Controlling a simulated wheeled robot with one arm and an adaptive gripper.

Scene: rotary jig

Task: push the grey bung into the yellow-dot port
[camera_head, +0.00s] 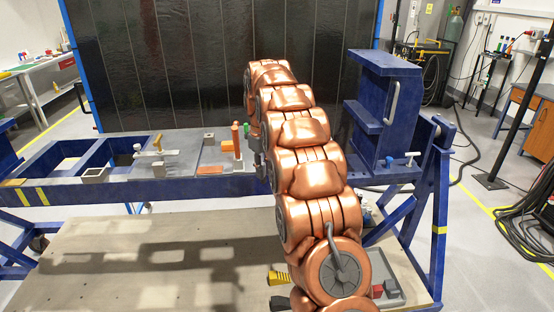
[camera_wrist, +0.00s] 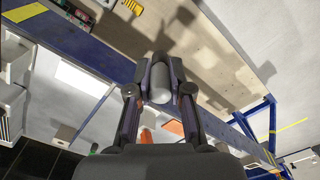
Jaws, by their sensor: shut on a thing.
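In the wrist view, my gripper (camera_wrist: 160,72) is shut on the grey bung (camera_wrist: 160,84), a smooth rounded grey cylinder between the two dark fingers. In the head view, my gripper (camera_head: 260,160) hangs at the far end of my copper arm, near the front edge of the blue bench and just right of a copper post. The bung cannot be made out there. I cannot make out the yellow-dot port in either view.
A blue upright frame (camera_head: 375,105) stands to the right. A yellow object (camera_head: 278,278) lies on the plywood board (camera_head: 130,250).

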